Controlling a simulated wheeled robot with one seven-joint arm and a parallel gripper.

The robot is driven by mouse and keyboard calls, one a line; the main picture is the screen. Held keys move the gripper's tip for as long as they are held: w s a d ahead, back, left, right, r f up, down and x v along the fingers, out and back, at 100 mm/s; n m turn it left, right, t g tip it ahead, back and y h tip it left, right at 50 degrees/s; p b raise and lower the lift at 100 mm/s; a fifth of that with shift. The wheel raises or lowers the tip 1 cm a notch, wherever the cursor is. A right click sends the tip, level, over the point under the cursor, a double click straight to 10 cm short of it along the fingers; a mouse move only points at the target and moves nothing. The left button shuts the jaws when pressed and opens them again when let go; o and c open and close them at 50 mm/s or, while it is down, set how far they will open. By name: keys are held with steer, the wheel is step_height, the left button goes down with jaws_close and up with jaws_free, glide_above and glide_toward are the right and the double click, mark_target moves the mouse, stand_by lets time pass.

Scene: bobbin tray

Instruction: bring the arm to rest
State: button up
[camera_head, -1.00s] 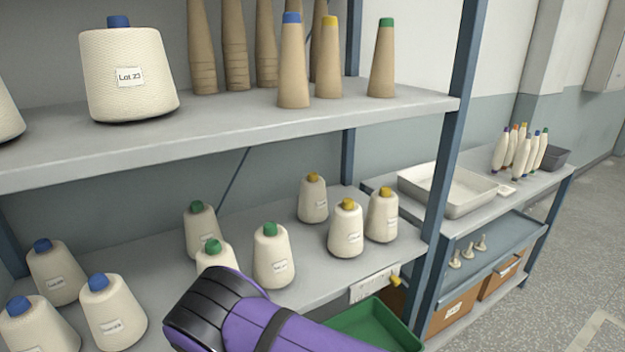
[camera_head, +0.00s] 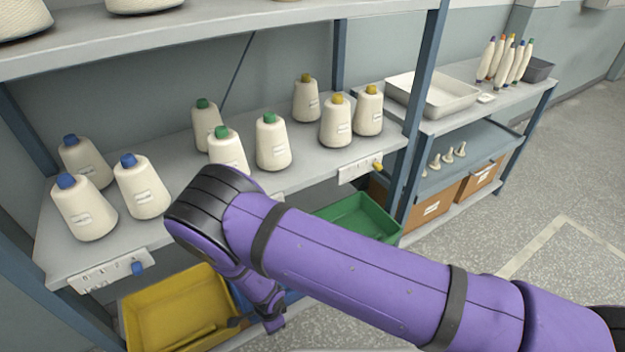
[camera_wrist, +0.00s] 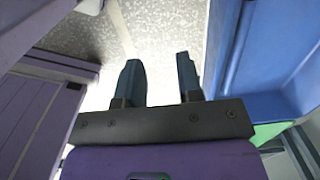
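My purple arm reaches across the lower right of the head view, in front of the shelf, with its elbow near the shelf edge. The forearm folds down behind it, and the hand hangs low beside the yellow bin (camera_head: 170,312). In the wrist view my gripper (camera_wrist: 158,78) has its two dark fingers apart, with nothing between them but pale floor beyond. In the head view the fingers are small and partly hidden, so contact with the bin cannot be told.
White yarn cones with blue (camera_head: 82,207), green (camera_head: 272,143) and yellow (camera_head: 336,122) tips stand on the shelf (camera_head: 190,180). A green bin (camera_head: 362,220) sits below. A blue bin (camera_wrist: 275,60) lies right of my fingers. A side table holds a tray (camera_head: 432,97). Floor at right is clear.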

steer(key=w+r+n+y, duration=0.1)
steer(key=w+r, duration=0.3)
steer(key=r, duration=0.7)
steer(key=w+d+r+n+y, duration=0.15)
steer(key=w+r, duration=0.35)
steer(key=r, duration=0.7)
steer(key=w+r+n+y, duration=0.15)
steer(key=w+r, duration=0.25)
steer(key=r, duration=0.7)
steer(key=w+d+r+n, duration=0.1)
steer(key=d+r, duration=0.2)
steer(key=r, duration=0.4)
steer(key=d+r+n, duration=0.1)
steer(key=d+r, duration=0.3)
steer(key=r, duration=0.3)
steer(key=s+d+r+n+t, duration=0.1)
steer(key=s+d+r+n, duration=0.15)
steer(key=d+r, duration=0.65)
steer(key=s+d+r+n+t, duration=0.1)
steer(key=s+d+r, duration=0.3)
steer(key=d+r, duration=0.5)
steer(key=s+d+r+n+t+h, duration=0.1)
steer(key=s+d+r+h, duration=0.1)
steer(key=s+d, duration=0.6)
steer(key=s+d+r+n+t+h, duration=0.1)
steer(key=s+d+r+t+h, duration=0.1)
steer(key=s+d, duration=0.5)
steer(key=shift+s+d+r, duration=0.4)
steer(key=shift+s+r, duration=0.2)
steer(key=shift+s, duration=0.15)
